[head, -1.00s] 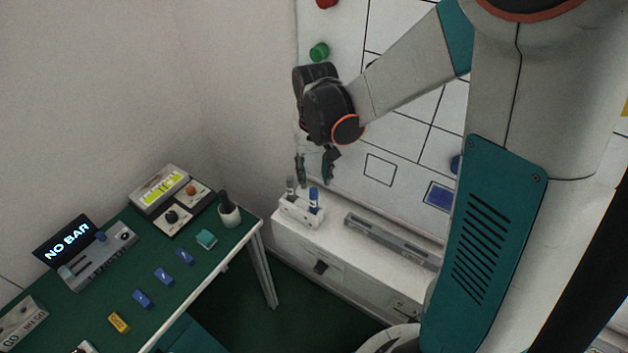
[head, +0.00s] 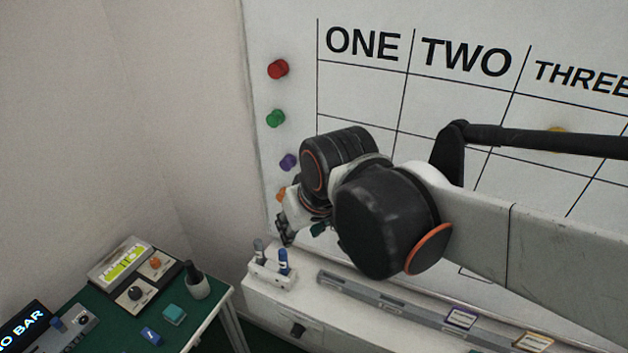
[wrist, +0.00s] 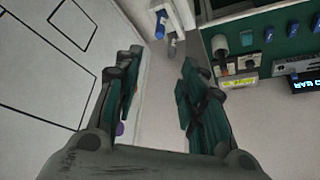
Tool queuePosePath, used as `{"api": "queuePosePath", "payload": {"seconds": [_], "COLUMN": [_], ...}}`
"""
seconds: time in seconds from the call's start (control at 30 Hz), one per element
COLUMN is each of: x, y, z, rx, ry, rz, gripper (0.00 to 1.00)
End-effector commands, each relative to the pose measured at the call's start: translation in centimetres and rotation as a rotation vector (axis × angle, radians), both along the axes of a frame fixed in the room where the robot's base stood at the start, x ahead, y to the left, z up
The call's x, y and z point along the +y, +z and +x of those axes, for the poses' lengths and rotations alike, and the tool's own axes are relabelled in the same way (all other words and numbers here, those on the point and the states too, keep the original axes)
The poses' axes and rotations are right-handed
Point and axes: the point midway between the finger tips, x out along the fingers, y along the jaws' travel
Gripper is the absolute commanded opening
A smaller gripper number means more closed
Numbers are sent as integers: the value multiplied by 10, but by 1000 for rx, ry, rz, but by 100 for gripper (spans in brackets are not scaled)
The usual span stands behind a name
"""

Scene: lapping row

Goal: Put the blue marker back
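The blue marker (head: 283,262) stands upright in a white holder (head: 270,277) on the ledge below the whiteboard. A grey marker (head: 259,250) stands beside it, to its left. In the wrist view the blue marker (wrist: 160,24) shows near the top edge, with the holder (wrist: 182,14) partly cut off. My gripper (wrist: 161,62) is open, with its two fingers wide apart and nothing between them. In the head view my gripper (head: 300,232) is up by the board's lower left, above the holder and apart from it, and partly hidden by my wrist.
The whiteboard (head: 360,95) has a grid with columns ONE, TWO, THREE. Red (head: 278,69), green (head: 275,118), purple (head: 288,162) and orange magnets line its left edge. A long grey rail (head: 375,303) lies on the ledge. A green-topped bench (head: 105,320) with devices stands at left.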

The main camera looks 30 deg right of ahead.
Motion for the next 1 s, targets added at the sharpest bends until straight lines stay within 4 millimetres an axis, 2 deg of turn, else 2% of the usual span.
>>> {"api": "queuePosePath", "payload": {"seconds": [0.1, 0.33, 1.0], "x": [0, 0, 0], "y": [4, 7, 4], "z": [-19, -34, -35], "rx": [-65, -135, -144], "ry": [14, 29, 31], "rz": [-9, -18, -20], "gripper": [38, 38, 38]}}
